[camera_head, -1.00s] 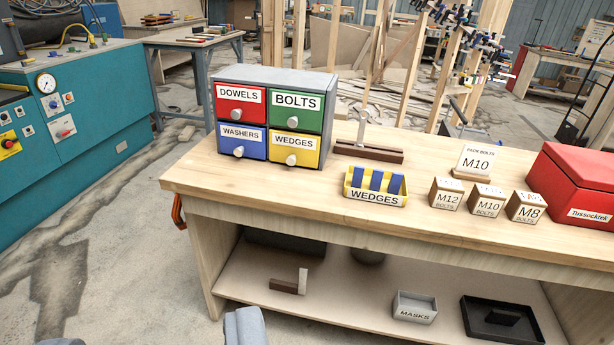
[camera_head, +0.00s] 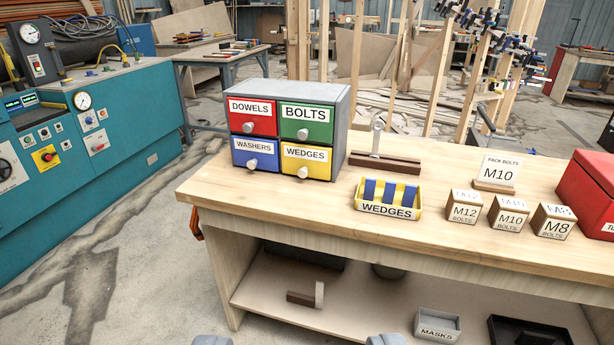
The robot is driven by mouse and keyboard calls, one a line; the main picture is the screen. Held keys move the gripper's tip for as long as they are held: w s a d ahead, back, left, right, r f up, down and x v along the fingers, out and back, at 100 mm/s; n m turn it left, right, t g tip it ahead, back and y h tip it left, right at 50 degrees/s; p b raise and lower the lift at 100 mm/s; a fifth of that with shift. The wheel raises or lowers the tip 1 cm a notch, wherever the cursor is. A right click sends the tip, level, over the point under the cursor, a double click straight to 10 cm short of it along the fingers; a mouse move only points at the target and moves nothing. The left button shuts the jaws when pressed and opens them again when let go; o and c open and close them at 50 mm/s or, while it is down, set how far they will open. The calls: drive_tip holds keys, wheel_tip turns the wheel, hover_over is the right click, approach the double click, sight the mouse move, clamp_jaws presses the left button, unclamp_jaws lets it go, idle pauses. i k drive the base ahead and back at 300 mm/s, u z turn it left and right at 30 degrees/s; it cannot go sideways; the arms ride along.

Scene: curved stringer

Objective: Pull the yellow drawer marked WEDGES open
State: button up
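The yellow drawer marked WEDGES (camera_head: 318,166) is the lower right drawer of a small grey cabinet (camera_head: 300,91) on the wooden workbench. It is shut, and its pale round knob (camera_head: 303,172) faces me. Red DOWELS (camera_head: 250,118), green BOLTS (camera_head: 312,127) and blue WASHERS (camera_head: 250,150) drawers surround it, all shut. My gripper (camera_head: 298,341) shows only as two grey fingertips at the bottom edge. They are wide apart with nothing visible between them, well short of the cabinet.
A yellow WEDGES tray (camera_head: 387,209) holding blue wedges stands right of the cabinet. A brown block with an upright metal piece (camera_head: 384,162) lies behind it. Labelled bolt boxes (camera_head: 508,212) and a red box (camera_head: 590,190) stand farther right. The bench top (camera_head: 290,205) before the cabinet is clear.

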sight(302, 160)
drive_tip(key=z, duration=0.05)
drive_tip(key=i, duration=1)
drive_tip(key=u, duration=0.05)
